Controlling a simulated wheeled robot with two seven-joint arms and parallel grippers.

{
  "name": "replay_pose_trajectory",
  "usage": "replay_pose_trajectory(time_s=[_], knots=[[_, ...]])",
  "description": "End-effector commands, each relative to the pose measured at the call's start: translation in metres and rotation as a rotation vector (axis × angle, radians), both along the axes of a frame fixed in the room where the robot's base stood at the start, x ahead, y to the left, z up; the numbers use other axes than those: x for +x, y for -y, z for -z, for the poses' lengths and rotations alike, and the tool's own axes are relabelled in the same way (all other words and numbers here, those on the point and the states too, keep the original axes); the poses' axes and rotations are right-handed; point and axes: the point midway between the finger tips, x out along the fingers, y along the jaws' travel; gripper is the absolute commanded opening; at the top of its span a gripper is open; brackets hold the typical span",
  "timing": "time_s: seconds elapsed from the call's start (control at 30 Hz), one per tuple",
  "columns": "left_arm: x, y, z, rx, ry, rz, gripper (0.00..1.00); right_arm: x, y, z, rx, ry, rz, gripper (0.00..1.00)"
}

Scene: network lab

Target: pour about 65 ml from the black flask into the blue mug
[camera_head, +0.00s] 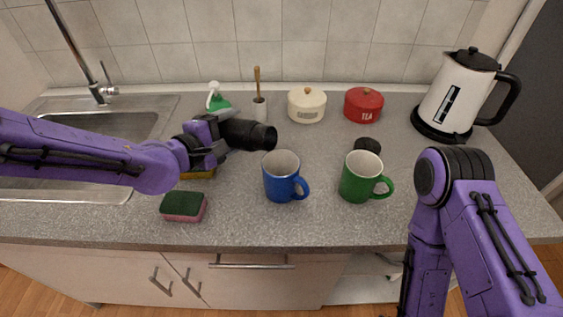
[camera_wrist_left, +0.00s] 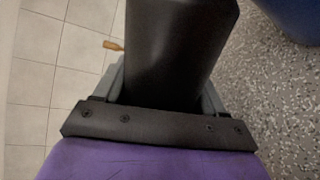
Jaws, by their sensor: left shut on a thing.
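The black flask (camera_head: 247,133) is held on its side by my left gripper (camera_head: 222,135), its mouth pointing right and tilted slightly down. The flask also fills the middle of the left wrist view (camera_wrist_left: 178,50), between the gripper's fingers. The blue mug (camera_head: 282,178) stands upright on the counter, just right of and below the flask's mouth. Part of it shows at the top right of the left wrist view (camera_wrist_left: 292,18). No liquid stream is visible, and the mug's contents cannot be made out. My right arm is at the right; its gripper is not visible.
A green mug (camera_head: 360,178) stands right of the blue mug, with a black lid (camera_head: 367,145) behind it. A sponge (camera_head: 184,206) lies in front left. Canisters (camera_head: 307,105), a red tea tin (camera_head: 363,104) and a kettle (camera_head: 458,95) stand behind. The sink (camera_head: 100,125) is left.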

Motion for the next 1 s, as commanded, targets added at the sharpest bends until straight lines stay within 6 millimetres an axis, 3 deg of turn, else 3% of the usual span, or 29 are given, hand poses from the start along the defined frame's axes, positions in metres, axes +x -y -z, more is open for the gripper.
replay_pose_trajectory(time_s=[1.0], knots=[[-0.002, 0.004, -0.016, 0.112, 0.069, -0.001, 0.15, 0.0, 0.0, -0.014, 0.001, -0.001, 0.0, 1.0]])
